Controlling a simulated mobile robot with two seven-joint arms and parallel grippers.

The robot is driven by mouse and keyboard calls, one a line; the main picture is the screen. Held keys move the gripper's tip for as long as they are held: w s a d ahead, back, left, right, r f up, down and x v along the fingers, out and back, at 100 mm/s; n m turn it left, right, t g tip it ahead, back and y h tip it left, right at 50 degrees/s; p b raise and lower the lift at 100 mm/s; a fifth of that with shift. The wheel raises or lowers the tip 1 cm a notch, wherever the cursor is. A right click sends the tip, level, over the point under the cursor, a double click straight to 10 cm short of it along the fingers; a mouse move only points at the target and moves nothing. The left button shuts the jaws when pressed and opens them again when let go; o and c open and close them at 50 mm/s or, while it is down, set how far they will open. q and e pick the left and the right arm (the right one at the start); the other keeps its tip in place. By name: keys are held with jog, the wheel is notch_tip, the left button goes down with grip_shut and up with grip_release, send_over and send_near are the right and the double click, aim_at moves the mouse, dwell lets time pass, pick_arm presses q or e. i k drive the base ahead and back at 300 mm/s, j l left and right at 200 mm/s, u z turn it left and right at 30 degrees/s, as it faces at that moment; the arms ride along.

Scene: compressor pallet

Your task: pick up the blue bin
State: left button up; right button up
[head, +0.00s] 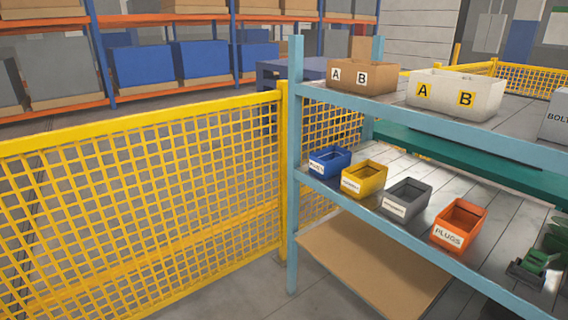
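The blue bin (330,161) stands upright on the middle shelf of the blue rack, at the left end of a row of small bins. It has a white label on its front. Its left side is close to the rack's corner post (294,165). The yellow bin (364,179) stands just to its right. Neither of my grippers is in view.
A grey bin (406,200) and an orange bin (460,225) labelled PLUGS continue the row. Cardboard (357,84) and white (456,95) A/B boxes stand on the shelf above. Yellow mesh fence (140,205) runs left of the rack. Green parts (536,264) lie at right.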

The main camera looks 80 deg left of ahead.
aim_at(325, 163)
jog(key=u, duration=2.25)
